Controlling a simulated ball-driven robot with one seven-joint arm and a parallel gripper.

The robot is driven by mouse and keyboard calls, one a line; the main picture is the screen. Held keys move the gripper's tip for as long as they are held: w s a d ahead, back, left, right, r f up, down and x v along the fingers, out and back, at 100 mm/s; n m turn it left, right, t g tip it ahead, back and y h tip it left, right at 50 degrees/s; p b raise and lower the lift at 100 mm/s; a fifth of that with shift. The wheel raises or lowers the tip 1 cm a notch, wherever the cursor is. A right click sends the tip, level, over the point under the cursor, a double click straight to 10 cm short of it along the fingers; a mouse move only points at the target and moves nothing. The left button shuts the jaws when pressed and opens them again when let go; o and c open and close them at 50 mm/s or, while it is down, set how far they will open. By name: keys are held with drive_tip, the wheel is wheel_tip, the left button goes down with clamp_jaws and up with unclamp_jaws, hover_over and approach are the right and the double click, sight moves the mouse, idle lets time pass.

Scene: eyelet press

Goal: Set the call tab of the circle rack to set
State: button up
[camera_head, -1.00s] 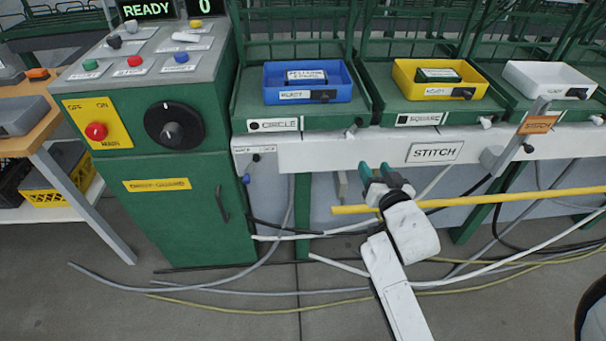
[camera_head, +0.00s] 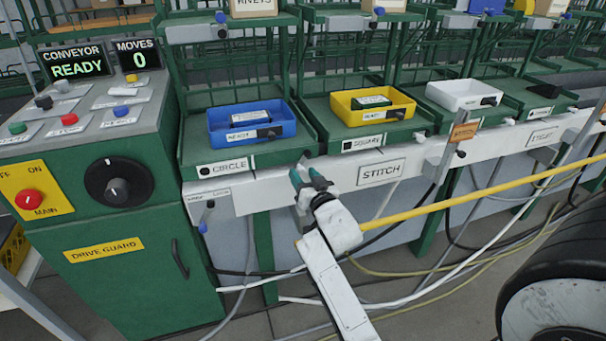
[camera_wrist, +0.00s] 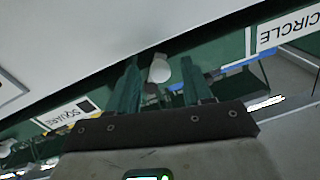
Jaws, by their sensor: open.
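The circle rack (camera_head: 190,153) is a green shelf with a blue bin (camera_head: 222,134), its front labelled CIRCLE (camera_head: 222,167). In the wrist view that label (camera_wrist: 287,28) is at the upper right. A white rounded knob (camera_wrist: 159,68), seemingly the circle rack's call tab, shows between my fingers in the wrist view. In the head view my gripper hides most of that spot. My gripper (camera_head: 306,178) is open, its green fingers pointing at the rail just right of the CIRCLE label. In the wrist view the fingers (camera_wrist: 161,76) stand either side of the knob; contact cannot be told.
The square rack (camera_head: 350,137) with a yellow bin (camera_head: 368,105) stands to the right. A white rail with a STITCH sign (camera_head: 381,171) runs below. A yellow pole (camera_head: 460,207) crosses near my arm. The control cabinet (camera_head: 115,230) is at left.

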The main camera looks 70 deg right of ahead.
drive_tip(key=shift+w+d, duration=0.3)
drive_tip(key=shift+d, duration=0.05)
clamp_jaws()
idle(0.3)
